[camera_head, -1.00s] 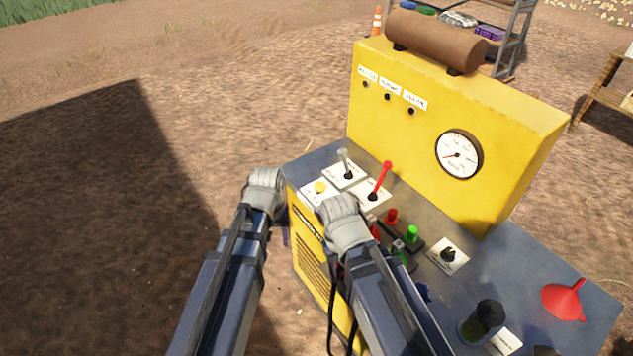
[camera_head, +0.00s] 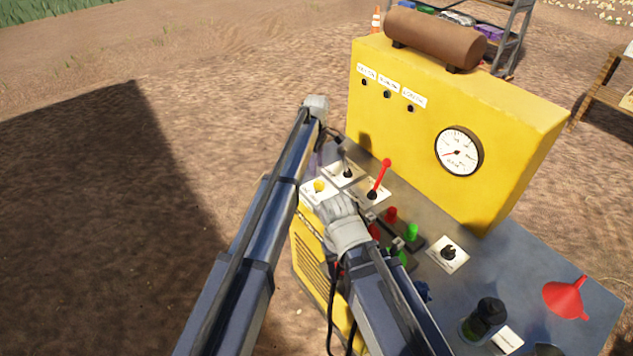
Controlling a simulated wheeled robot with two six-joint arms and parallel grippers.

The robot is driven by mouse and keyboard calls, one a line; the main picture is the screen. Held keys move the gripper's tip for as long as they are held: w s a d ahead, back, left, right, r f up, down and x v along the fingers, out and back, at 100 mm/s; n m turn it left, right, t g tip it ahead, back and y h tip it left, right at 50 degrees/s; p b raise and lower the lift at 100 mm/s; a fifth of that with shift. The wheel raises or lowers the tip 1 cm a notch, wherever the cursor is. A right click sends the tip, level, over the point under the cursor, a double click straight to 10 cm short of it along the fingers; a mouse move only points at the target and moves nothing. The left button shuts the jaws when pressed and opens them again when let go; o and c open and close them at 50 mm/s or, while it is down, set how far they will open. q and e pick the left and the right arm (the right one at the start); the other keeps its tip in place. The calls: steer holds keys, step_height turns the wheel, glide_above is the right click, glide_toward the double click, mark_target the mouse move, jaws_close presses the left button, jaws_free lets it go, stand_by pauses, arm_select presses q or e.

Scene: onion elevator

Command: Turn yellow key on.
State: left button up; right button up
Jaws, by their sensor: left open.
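The yellow key (camera_head: 319,186) is a small yellow knob on a white labelled plate at the near left corner of the machine's grey panel. My left gripper (camera_head: 329,152) hangs below its wrist at the panel's left edge, behind the key in the picture. It is open, partly hidden by its own arm, and apart from the key. My right wrist (camera_head: 345,225) is over the panel's front edge, just right of and below the key.
A black switch (camera_head: 347,173) and a red lever (camera_head: 380,178) stand beside the key. Red and green buttons (camera_head: 411,233), a black knob (camera_head: 448,252) and a red funnel (camera_head: 566,297) lie farther right. The yellow back panel (camera_head: 400,130) with a gauge (camera_head: 459,153) rises behind.

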mark_target(317, 181)
arm_select(q)
steer(key=shift+f, duration=0.15)
step_height(317, 181, down, 8)
steer(key=b, duration=0.8)
steer(key=shift+r, duration=0.25)
jaws_close()
